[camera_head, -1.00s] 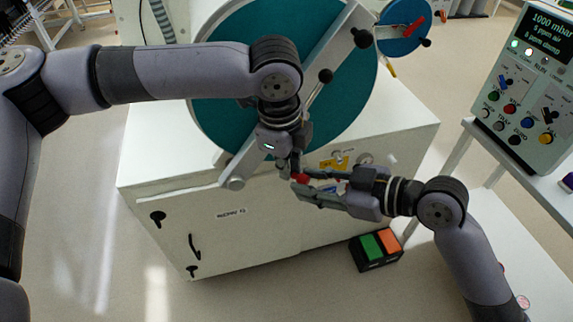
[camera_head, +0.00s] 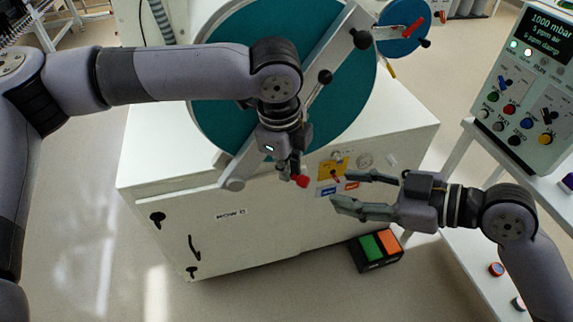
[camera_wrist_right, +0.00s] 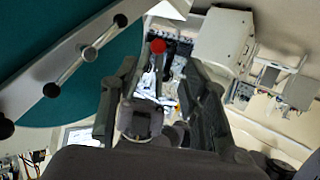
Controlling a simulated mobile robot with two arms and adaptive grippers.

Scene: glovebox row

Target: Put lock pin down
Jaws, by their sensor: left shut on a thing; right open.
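The lock pin (camera_head: 301,181) shows as a small red knob at the tip of my left gripper (camera_head: 288,171). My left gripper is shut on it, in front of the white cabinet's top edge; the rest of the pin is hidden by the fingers. My right gripper (camera_head: 340,190) is open and empty, a little to the right of the pin, its fingers pointing left towards it. In the right wrist view the red knob (camera_wrist_right: 158,46) shows beyond and between the open fingers of my right gripper (camera_wrist_right: 160,85).
The white cabinet (camera_head: 215,245) carries a large teal round door (camera_head: 225,110) with a diagonal bar (camera_head: 335,65). A yellow plate (camera_head: 333,168) and labels are on the cabinet. A green-and-orange box (camera_head: 376,250) stands on the floor. A control panel (camera_head: 527,85) stands at right.

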